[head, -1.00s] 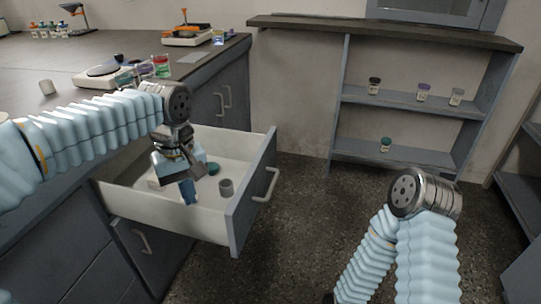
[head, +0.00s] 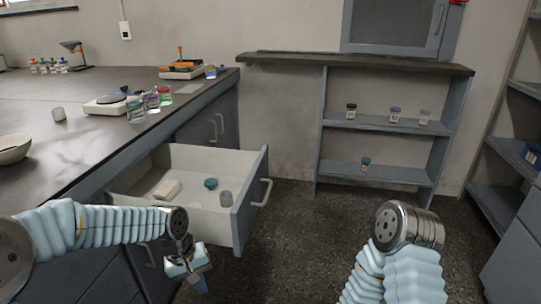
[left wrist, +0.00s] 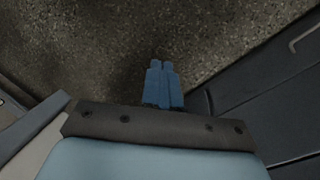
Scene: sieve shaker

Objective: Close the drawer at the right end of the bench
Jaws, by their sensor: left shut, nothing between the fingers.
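The drawer (head: 205,165) at the right end of the bench stands pulled out, its inside in plain view. Its grey front panel (head: 250,198) carries a pale bar handle (head: 262,192) on the outer face. Inside lie a small pale block, a green-topped item (head: 211,184) and a grey cup (head: 226,199). My left gripper (head: 200,284) is shut and empty, in front of the drawer's near side and apart from it. In the left wrist view its blue fingers (left wrist: 164,84) are together above the dark floor. My right arm shows at the lower right; its gripper is out of view.
The bench top (head: 40,120) holds a balance (head: 112,104), several jars and a white bowl (head: 14,148). A grey shelf unit (head: 322,140) with small jars stands against the back wall. The speckled floor (head: 300,230) right of the drawer is clear.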

